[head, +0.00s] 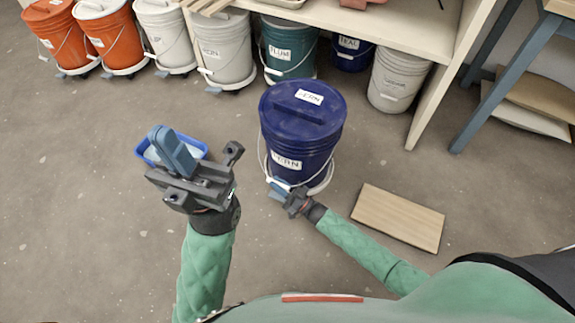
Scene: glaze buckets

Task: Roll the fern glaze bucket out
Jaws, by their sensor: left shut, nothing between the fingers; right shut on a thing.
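The fern glaze bucket (302,135) is dark blue with a dark blue lid, and labels on its lid and side read FERN. It stands upright on a pale round base (323,184), out on the open floor in front of the shelf. Its white wire handle (261,160) hangs down its near left side. My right gripper (276,184) is low at the bucket's near left side, shut on what looks like the handle; its fingertips are small and partly hidden. My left gripper (171,150) is shut and empty, left of the bucket and apart from it.
A blue tub (142,152) sits on the floor beneath my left gripper. A wooden board (398,218) lies right of the bucket. Orange (110,36), white, teal (288,52) and other buckets line the back, some under the shelf (370,22). A blue-legged table (500,80) stands right.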

